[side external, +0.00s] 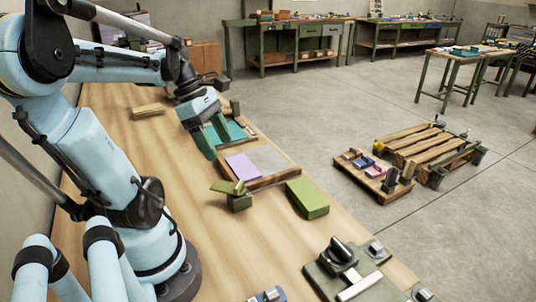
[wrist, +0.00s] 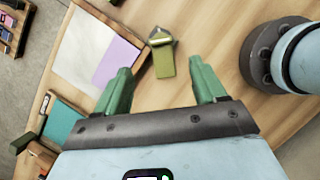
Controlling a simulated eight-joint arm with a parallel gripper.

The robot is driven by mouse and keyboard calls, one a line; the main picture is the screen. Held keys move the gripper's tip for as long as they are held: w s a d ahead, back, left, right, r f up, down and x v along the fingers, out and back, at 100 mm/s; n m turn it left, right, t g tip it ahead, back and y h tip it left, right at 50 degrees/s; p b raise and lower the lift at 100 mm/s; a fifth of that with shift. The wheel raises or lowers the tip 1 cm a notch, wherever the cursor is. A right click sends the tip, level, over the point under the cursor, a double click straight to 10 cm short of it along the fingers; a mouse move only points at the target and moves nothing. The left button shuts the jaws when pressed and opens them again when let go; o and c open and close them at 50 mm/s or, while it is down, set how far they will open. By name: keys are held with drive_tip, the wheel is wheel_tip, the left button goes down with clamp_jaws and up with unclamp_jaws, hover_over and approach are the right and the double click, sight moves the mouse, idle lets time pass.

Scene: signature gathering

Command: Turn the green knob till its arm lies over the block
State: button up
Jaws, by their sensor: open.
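The olive-green knob (side external: 239,202) stands on the wooden table, with its flat arm (side external: 225,187) on top pointing left, away from the block. The lighter green block (side external: 307,198) lies flat to the right of the knob, apart from it. My gripper (side external: 212,137) is raised above the table behind the knob, open and empty. In the wrist view the knob (wrist: 160,36) and its arm (wrist: 164,62) show beyond and between the green fingers (wrist: 158,86), not touching them. I cannot make out the block in the wrist view.
A wooden tray (side external: 270,181) with a purple sheet (side external: 242,166) lies just behind the knob. A teal tray (side external: 236,131) and a wooden piece (side external: 148,110) lie farther back. A dark latch fixture (side external: 340,256) stands in front. The table left of the knob is clear.

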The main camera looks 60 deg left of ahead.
sight(239, 184)
drive_tip(key=shift+x, duration=5.5)
clamp_jaws()
